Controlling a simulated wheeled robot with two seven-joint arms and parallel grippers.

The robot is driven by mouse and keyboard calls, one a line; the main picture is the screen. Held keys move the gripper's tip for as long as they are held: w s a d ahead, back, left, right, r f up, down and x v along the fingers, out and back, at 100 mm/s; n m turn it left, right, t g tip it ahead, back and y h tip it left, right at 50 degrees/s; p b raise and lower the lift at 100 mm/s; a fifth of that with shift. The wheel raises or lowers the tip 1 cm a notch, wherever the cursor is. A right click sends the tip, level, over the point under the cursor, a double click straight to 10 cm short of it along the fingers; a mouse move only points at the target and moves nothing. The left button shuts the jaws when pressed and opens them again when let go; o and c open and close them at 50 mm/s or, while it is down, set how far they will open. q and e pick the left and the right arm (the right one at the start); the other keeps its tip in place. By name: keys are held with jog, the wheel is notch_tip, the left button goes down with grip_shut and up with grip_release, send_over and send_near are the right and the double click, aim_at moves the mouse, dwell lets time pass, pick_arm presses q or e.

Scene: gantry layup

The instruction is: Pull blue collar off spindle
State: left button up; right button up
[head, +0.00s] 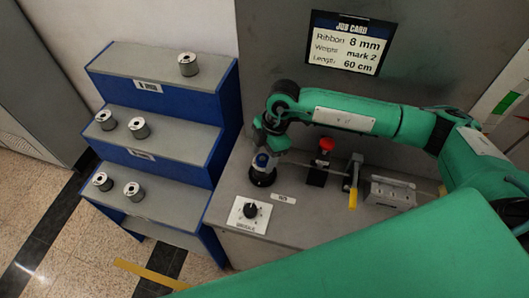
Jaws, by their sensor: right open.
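The blue collar (261,161) shows as a small blue and white patch on the spindle. The spindle (262,178) stands on the grey bench on a round black base. My right gripper (265,152) points down over the spindle and is open. Its fingers are at the collar's height; I cannot tell whether they touch it. The gripper hides the top of the spindle and part of the collar. My left gripper is not in view.
A dial plate (249,214) lies in front of the spindle. A red knob (326,145), a yellow-tipped lever (353,185) and a metal block (390,192) stand to its right. Blue-sided steps (165,150) with several metal spools stand left. A job card (348,42) hangs behind.

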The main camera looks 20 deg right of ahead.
aim_at(260, 160)
jog(key=c, duration=1.2)
jog(key=shift+r+p, duration=0.5)
jog(key=shift+r, duration=0.2)
jog(key=shift+r+p, duration=0.6)
jog(key=shift+r, duration=0.3)
jog(key=shift+r+p, duration=1.05)
jog(key=shift+r, duration=0.6)
